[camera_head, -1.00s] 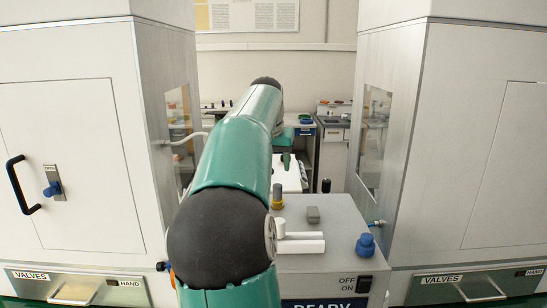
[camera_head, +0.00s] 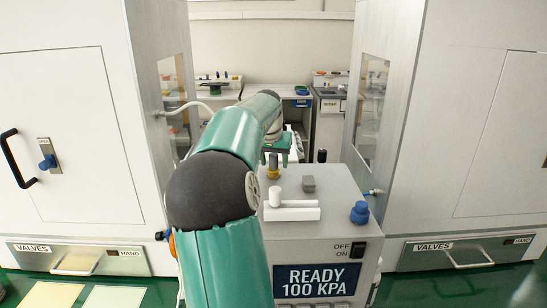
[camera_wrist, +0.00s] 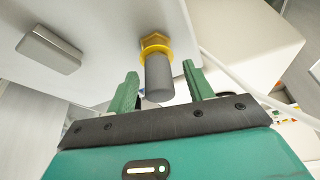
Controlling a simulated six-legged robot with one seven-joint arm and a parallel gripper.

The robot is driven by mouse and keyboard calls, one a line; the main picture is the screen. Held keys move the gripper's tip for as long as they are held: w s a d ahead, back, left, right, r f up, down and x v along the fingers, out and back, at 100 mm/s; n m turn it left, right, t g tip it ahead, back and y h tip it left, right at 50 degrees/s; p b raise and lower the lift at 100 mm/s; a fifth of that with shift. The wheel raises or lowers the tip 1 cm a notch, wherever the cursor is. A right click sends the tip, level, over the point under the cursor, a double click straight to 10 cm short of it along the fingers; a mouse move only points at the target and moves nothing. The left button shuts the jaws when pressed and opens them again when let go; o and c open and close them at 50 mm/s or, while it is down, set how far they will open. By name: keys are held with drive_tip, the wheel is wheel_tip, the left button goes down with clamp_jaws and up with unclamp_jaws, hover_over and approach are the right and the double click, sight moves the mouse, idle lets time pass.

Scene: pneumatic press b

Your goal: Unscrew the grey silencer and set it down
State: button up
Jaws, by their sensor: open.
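The grey silencer (camera_wrist: 158,78) is a small cylinder with a yellow hex base, standing out from the pale top of the machine box in the wrist view. In the head view the silencer (camera_head: 273,163) shows upright on the box, with its yellow base at the bottom. My gripper (camera_wrist: 160,83) is open, with one green finger on each side of the silencer. The fingers look apart from it, with a gap on both sides. In the head view my gripper (camera_head: 275,148) is small and partly hidden behind my arm, close to the silencer.
A rocker switch and a READY 100 KPA display (camera_head: 317,281) are in front. Tall white cabinets flank both sides. A hose (camera_wrist: 240,88) runs near my gripper.

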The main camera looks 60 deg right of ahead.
drive_tip(key=shift+c, duration=0.4)
drive_tip(key=c, duration=1)
drive_tip(key=shift+n+t, duration=0.3)
drive_tip(key=shift+n, duration=0.6)
drive_tip(key=shift+n+t, duration=0.3)
drive_tip(key=shift+n, duration=0.5)
drive_tip(key=shift+n+t+y, duration=0.3)
drive_tip(key=shift+n+y, duration=0.1)
drive_tip(key=shift+n, duration=0.5)
